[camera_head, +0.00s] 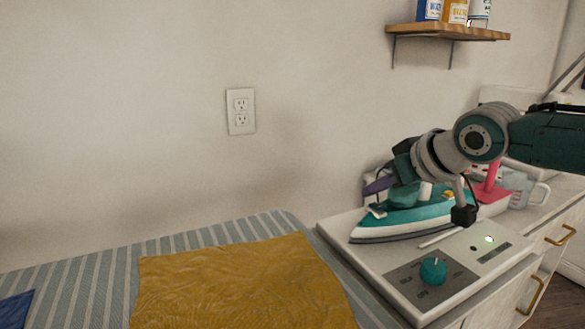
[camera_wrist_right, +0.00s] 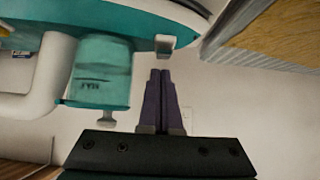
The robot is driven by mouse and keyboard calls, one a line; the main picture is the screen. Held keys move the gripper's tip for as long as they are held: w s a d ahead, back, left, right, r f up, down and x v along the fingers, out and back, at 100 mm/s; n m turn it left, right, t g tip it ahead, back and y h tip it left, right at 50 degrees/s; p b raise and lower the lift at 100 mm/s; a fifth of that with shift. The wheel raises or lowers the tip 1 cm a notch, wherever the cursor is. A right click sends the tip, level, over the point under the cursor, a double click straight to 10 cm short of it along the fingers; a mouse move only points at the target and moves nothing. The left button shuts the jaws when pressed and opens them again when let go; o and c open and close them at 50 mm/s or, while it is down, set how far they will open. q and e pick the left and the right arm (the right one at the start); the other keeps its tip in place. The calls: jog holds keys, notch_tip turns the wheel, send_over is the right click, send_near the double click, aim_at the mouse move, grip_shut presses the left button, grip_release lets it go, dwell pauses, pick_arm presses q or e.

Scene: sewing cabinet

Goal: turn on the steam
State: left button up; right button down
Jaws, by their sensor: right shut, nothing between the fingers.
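The teal and white iron (camera_head: 410,222) rests on a white steam station (camera_head: 345,237) at the right. My left gripper is not in view.
A striped board (camera_head: 80,265) with a yellow cloth (camera_head: 235,285) lies left of the station. A pink object (camera_head: 492,180) and a clear jug (camera_head: 520,190) stand behind it. A wall shelf (camera_head: 450,33) hangs above. The wall with the outlet (camera_head: 240,111) is clear.

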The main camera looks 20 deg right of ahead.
aim_at(375, 203)
notch_tip(375, 203, up, 5)
jog(key=p, duration=0.5)
jog(key=shift+r, duration=0.1)
jog(key=w+r+p+v, duration=0.1)
jog(key=v, duration=0.7)
jog(key=shift+s+r, duration=0.2)
